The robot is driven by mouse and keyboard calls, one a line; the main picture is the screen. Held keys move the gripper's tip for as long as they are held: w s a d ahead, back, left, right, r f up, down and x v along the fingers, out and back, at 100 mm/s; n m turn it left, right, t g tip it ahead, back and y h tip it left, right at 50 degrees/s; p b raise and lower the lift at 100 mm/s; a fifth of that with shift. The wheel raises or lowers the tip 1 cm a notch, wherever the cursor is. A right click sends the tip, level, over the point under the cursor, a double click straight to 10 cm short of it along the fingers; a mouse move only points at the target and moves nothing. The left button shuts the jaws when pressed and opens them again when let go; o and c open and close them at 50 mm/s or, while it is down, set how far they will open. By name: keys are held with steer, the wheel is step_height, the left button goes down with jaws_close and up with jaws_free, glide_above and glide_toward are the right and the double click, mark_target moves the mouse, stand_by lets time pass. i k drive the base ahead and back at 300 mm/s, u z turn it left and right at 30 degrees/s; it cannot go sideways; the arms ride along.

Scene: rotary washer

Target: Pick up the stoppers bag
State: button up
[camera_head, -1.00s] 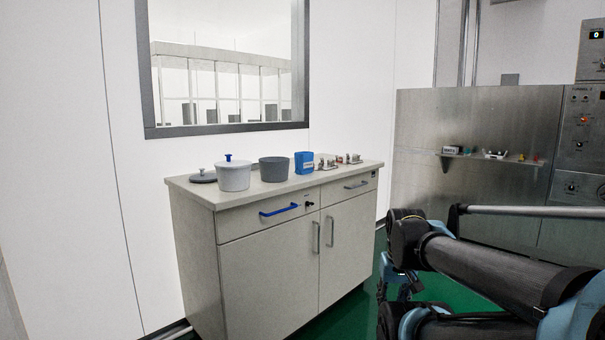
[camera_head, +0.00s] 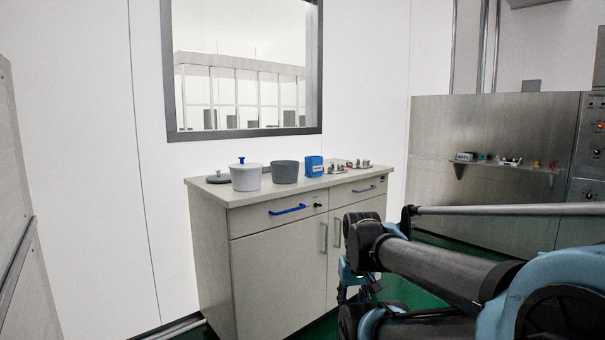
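No thing in view is plainly marked as the stoppers bag. A small blue upright item (camera_head: 314,166) with a pale label stands on the cabinet top, right of the grey bucket; I cannot tell if it is a bag. My gripper (camera_head: 354,290) hangs low in front of the cabinet's right door, under my dark arm, well below and apart from the blue item. Its fingers are small and partly hidden, so their opening is unclear.
The cabinet (camera_head: 262,262) also bears a white pot (camera_head: 245,178) with a blue knob, a grey bucket (camera_head: 286,172), a grey lid (camera_head: 219,178) and small metal parts (camera_head: 361,164). A steel machine (camera_head: 435,130) with a loaded shelf stands right. A grey panel (camera_head: 20,220) edges the left.

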mark_target(313, 164)
steer(key=i, duration=1)
